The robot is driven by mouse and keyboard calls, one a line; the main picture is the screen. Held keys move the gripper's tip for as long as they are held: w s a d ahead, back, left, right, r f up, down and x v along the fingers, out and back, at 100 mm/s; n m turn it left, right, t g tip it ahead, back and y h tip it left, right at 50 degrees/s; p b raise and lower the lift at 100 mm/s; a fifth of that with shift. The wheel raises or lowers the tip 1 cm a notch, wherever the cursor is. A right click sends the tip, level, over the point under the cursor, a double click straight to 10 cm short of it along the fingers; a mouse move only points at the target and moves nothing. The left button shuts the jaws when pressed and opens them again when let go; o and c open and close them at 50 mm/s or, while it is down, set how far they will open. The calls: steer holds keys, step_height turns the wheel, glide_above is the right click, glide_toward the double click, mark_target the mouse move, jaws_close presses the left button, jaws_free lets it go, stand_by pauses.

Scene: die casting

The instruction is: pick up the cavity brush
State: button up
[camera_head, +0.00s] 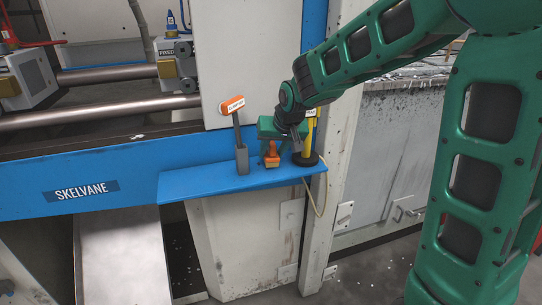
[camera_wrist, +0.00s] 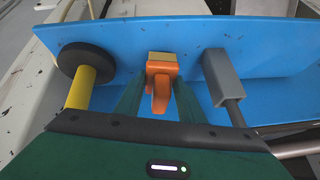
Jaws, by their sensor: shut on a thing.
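The cavity brush (camera_head: 271,155) is a small orange brush with a tan bristle block, upright over the middle of the blue shelf (camera_head: 215,182). It also shows in the wrist view (camera_wrist: 161,72), between the two green fingers. My gripper (camera_head: 272,143) comes down from above and behind it; in the wrist view my gripper (camera_wrist: 160,92) is shut on its orange handle. The bristle block is at or very near the shelf surface; I cannot tell whether it touches.
A grey tool with an orange-topped handle (camera_head: 241,150) stands left of the brush. A yellow-handled tool with a black round base (camera_head: 306,159) stands close on its right. The shelf's left part is clear. A pale machine panel (camera_head: 225,60) rises behind the shelf.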

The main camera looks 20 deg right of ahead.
mark_target(273, 143)
step_height(273, 143, up, 5)
steer(key=shift+r, duration=0.1)
steer(key=shift+s+r, duration=0.2)
steer(key=shift+r, duration=0.05)
steer(key=s, duration=1.9)
steer(key=shift+s, duration=0.15)
